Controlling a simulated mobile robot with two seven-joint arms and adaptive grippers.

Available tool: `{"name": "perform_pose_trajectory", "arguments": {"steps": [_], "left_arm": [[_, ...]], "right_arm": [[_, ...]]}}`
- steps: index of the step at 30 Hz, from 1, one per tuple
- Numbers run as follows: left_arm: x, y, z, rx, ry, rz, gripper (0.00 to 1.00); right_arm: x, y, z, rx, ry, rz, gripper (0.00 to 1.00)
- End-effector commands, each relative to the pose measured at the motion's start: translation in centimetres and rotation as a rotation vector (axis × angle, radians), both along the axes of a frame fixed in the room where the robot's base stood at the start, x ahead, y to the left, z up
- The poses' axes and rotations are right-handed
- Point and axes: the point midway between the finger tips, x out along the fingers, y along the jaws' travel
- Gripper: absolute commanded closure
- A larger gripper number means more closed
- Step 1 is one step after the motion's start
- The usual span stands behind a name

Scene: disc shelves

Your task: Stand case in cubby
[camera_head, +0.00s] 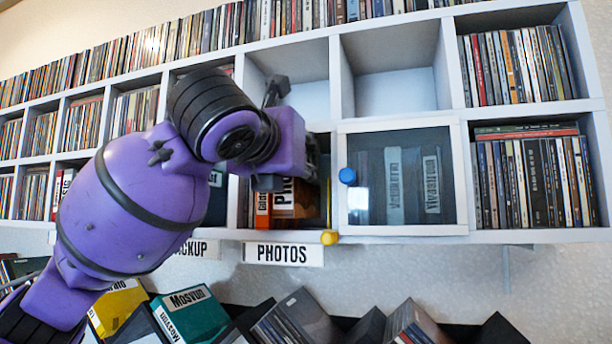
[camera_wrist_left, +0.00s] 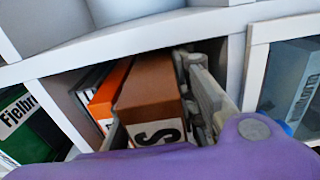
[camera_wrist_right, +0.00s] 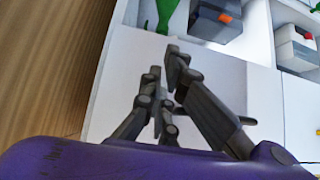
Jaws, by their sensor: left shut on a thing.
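A brown case (camera_wrist_left: 151,88) with a white label showing a black "S" stands in the open cubby (camera_head: 326,215) above the PHOTOS sign (camera_head: 284,254). My left gripper (camera_wrist_left: 157,104) is shut on this case, one finger at each side. In the head view my left gripper (camera_head: 280,180) reaches into that cubby and hides part of the case. An orange case (camera_wrist_left: 109,88) stands just left of the brown one. My right gripper (camera_wrist_right: 167,72) shows only in its wrist view, with nothing seen in it; its fingertips are close together.
A glass door (camera_head: 410,210) with a blue knob (camera_head: 347,176) covers the cubby to the right. A yellow knob (camera_head: 329,237) is at the cubby's lower right. Cases, including a teal one (camera_head: 190,314), lie below the shelf.

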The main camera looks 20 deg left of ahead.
Motion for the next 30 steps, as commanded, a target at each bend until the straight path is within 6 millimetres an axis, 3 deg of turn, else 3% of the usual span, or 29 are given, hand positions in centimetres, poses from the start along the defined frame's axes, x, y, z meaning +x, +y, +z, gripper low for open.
{"name": "perform_pose_trajectory", "arguments": {"steps": [6, 9, 21, 22, 23, 30], "left_arm": [[4.0, -0.1, -0.2, -0.001, 0.004, 0.001, 1.0], [3.7, -0.2, -1.5, 0.001, 0.002, -0.001, 1.0], [3.6, -0.1, -1.9, 0.0, 0.0, 0.001, 1.0], [3.7, -0.1, -2.0, 0.0, 0.001, 0.001, 0.71], [3.7, -0.1, -2.0, 0.0, 0.001, 0.001, 0.67], [3.7, -0.1, -2.0, 0.0, 0.002, 0.001, 0.66]], "right_arm": [[-0.3, 0.0, -0.1, 0.0, 0.005, -0.001, 1.0], [-0.2, 0.0, -0.1, 0.001, 0.004, -0.001, 1.0], [-0.3, 0.2, -0.1, 0.002, 0.004, 0.001, 1.0], [-0.3, 0.2, -0.1, 0.002, 0.004, 0.001, 1.0], [-0.3, 0.2, -0.1, 0.002, 0.004, 0.001, 1.0], [-0.3, 0.2, -0.1, 0.002, 0.005, 0.001, 1.0]]}}
